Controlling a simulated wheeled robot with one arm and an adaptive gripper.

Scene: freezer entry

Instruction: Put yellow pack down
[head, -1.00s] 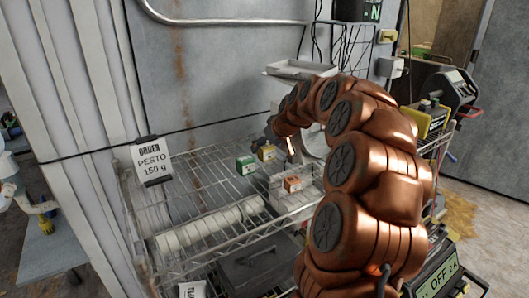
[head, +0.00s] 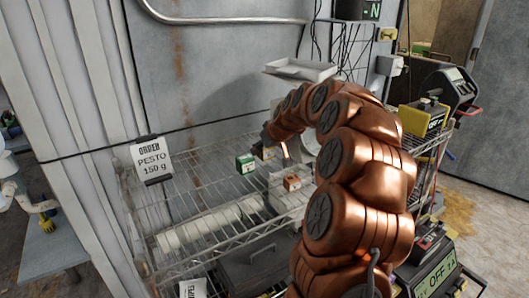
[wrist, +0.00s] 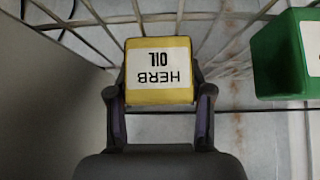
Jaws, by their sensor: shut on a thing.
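The yellow pack (wrist: 159,69), labelled HERB OIL, sits between the two fingers of my gripper (wrist: 160,95) in the wrist view. The fingers are shut on its sides, and its label reads upside down. In the head view the yellow pack (head: 264,153) shows only in part behind my arm, just right of the green pack (head: 245,164), over the wire shelf. I cannot tell whether it touches the shelf. The green pack also shows at the right of the wrist view (wrist: 284,52), apart from my gripper.
An orange-brown pack (head: 291,183) sits on white boxes nearer the front. A row of white rolls (head: 205,225) lies on the wire shelf (head: 190,192). An order sign (head: 153,160) reads PESTO 150 g. A pale tray (head: 300,69) is above. Shelf room left of the green pack is clear.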

